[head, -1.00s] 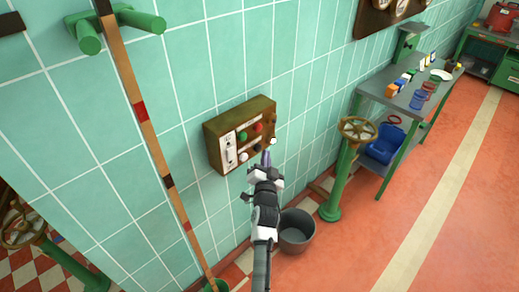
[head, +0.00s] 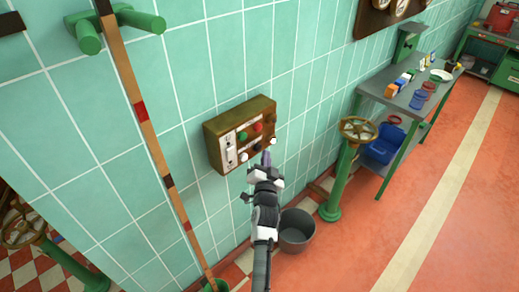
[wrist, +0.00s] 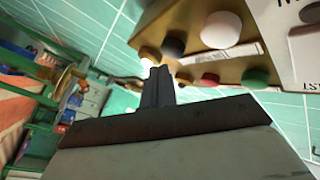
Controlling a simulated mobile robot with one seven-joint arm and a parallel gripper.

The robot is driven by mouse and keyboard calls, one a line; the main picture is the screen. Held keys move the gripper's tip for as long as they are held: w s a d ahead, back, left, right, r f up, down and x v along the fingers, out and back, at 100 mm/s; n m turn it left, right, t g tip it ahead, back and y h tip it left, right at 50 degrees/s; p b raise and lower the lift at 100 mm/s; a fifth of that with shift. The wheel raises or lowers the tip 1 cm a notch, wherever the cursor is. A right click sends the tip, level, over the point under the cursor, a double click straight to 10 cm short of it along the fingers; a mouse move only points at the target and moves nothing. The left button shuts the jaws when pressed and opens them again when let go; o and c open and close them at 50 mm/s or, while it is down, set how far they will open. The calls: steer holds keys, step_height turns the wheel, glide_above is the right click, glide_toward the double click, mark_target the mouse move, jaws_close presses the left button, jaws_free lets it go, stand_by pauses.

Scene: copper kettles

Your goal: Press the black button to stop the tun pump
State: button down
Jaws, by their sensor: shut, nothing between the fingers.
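The black button (head: 257,148) is in the lower row of a brown-gold control box (head: 213,152) on the wall. In the wrist view, where the box appears upside down, the black button (wrist: 173,44) sits between a white button (wrist: 221,30) and a brown one (wrist: 149,54). My gripper (head: 266,157) is shut and empty, just below and right of the black button. In the wrist view its closed fingers (wrist: 157,72) point at the box's end near the brown button. I cannot tell whether the tips touch anything.
Green (wrist: 255,78) and red (wrist: 210,80) buttons form the other row with an amber one. A lever switch (head: 229,153) is on the box's left. A bucket (head: 297,232) and a valve wheel (head: 358,130) stand below and right. A striped pole (head: 155,150) is left.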

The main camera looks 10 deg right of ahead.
steer(key=shift+w, duration=0.1)
stand_by(0.3)
steer(key=shift+w+a+p, duration=0.25)
steer(key=shift+p, duration=0.35)
steer(key=shift+w+a+p, duration=0.25)
steer(key=shift+w+p, duration=0.2)
steer(key=shift+p, duration=0.25)
stand_by(0.6)
steer(key=shift+s+f, duration=0.1)
steer(key=shift+s+d+b, duration=0.5)
steer(key=shift+s+b, duration=0.2)
steer(key=shift+b, duration=0.7)
